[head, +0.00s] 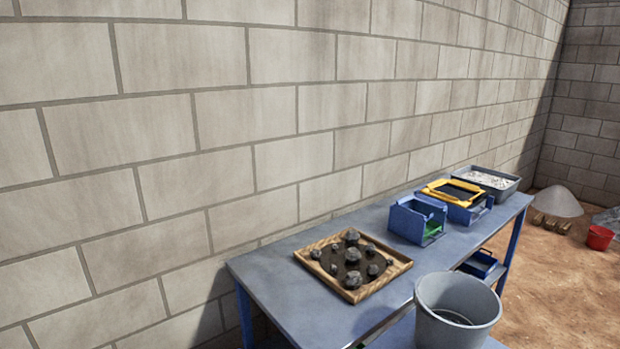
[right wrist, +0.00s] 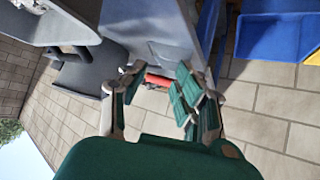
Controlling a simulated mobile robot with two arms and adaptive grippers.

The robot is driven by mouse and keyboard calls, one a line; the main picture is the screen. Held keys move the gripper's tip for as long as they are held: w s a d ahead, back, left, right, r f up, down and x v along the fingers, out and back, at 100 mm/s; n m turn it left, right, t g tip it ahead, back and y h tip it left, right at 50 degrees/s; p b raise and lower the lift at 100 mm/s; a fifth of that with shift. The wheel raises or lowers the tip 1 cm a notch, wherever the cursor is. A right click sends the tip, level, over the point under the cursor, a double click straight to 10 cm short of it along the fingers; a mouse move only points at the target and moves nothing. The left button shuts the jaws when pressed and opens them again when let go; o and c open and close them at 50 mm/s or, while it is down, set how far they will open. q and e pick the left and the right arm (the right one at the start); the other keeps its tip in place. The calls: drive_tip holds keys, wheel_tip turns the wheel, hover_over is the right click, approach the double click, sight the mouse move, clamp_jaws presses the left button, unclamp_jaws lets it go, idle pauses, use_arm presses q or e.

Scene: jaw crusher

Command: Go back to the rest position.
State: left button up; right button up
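My right gripper (right wrist: 160,88) shows in the right wrist view. Its two green-padded fingers are spread apart, with nothing held between them. A small red thing (right wrist: 158,80) shows in the gap, behind the fingers; I cannot tell what it is. Neither gripper shows in the head view, and my left gripper is in no view.
A blue-grey table (head: 265,278) stands along the block wall. On it are a wooden tray (head: 396,273) of dark stones, a blue box (head: 404,222), a yellow frame (head: 436,200) and a grey tray (head: 508,191). A grey bucket (head: 445,333) is in front. Sandy ground lies right.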

drive_tip(key=s+f+n+g, duration=0.1)
drive_tip(key=s+f+g, duration=0.2)
drive_tip(key=s, duration=0.4)
drive_tip(key=s+f+n+g, duration=0.1)
drive_tip(key=s+f+g, duration=0.3)
drive_tip(key=s, duration=0.3)
wheel_tip(320, 180, down, 24)
drive_tip(key=s+g, duration=0.1)
drive_tip(key=s, duration=0.1)
drive_tip(key=s+d+f, duration=0.1)
drive_tip(key=s+f, duration=0.7)
drive_tip(key=f, duration=0.1)
drive_tip(key=s+d+f+g, duration=0.1)
drive_tip(key=s+d+f, duration=0.1)
drive_tip(key=s+f, duration=0.6)
drive_tip(key=shift+d+f+y, duration=0.3)
drive_tip(key=shift+f, duration=0.2)
